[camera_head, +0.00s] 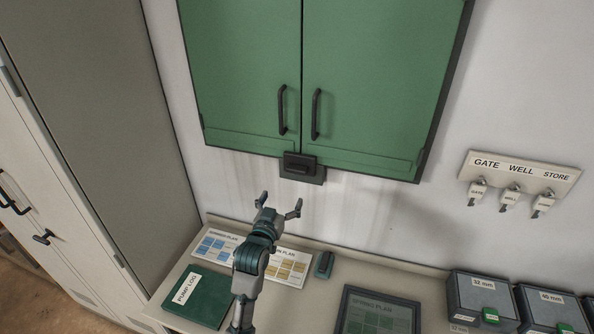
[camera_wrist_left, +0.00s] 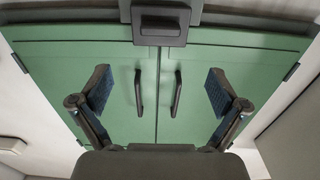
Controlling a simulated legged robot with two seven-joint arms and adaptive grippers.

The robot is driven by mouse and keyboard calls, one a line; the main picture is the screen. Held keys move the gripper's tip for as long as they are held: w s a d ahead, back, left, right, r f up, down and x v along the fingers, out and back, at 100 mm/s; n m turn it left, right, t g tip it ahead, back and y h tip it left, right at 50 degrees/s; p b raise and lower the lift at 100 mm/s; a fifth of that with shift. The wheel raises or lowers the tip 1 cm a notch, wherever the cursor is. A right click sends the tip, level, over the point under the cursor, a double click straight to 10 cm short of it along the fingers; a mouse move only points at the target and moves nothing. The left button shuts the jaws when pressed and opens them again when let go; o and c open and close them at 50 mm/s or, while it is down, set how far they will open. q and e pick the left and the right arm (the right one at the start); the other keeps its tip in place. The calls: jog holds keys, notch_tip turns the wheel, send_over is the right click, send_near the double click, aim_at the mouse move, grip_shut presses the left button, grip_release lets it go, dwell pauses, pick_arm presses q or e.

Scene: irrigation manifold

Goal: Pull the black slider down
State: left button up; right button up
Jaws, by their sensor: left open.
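The black slider (camera_head: 299,165) is a small dark block on a dark plate at the bottom edge of the green cabinet (camera_head: 245,70), where its two doors meet. In the left wrist view the slider (camera_wrist_left: 160,24) is at the top middle, beyond the fingers. My left gripper (camera_head: 280,203) is open and empty, below and slightly left of the slider in the head view, apart from it. Its two fingers are spread wide in the left wrist view (camera_wrist_left: 160,90), with the green doors behind them. My right gripper is not in view.
Two black door handles (camera_head: 316,114) hang above the slider. Below is a bench with a green pump log (camera_head: 205,299), a plan sheet (camera_head: 290,268), a dark tablet-like board (camera_head: 375,315) and grey boxes (camera_head: 482,298). A key rack (camera_head: 520,172) is on the right wall.

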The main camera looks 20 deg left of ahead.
pick_arm(q)
jog(key=w, duration=0.4)
jog(key=w+p, duration=0.1)
jog(key=w, duration=0.4)
jog(key=w+p, duration=0.1)
jog(key=w, duration=0.4)
jog(key=shift+w+d+f, duration=0.1)
jog(key=shift+w+d, duration=0.15)
jog(key=c, duration=1.7)
notch_tip(320, 180, down, 5)
jog(key=shift+f+b, duration=0.1)
jog(key=shift+b, duration=0.85)
jog(key=o, duration=1.7)
send_near(296, 173)
notch_tip(296, 173, down, 5)
jog(key=shift+s+f, duration=0.15)
jog(key=shift+s, duration=0.1)
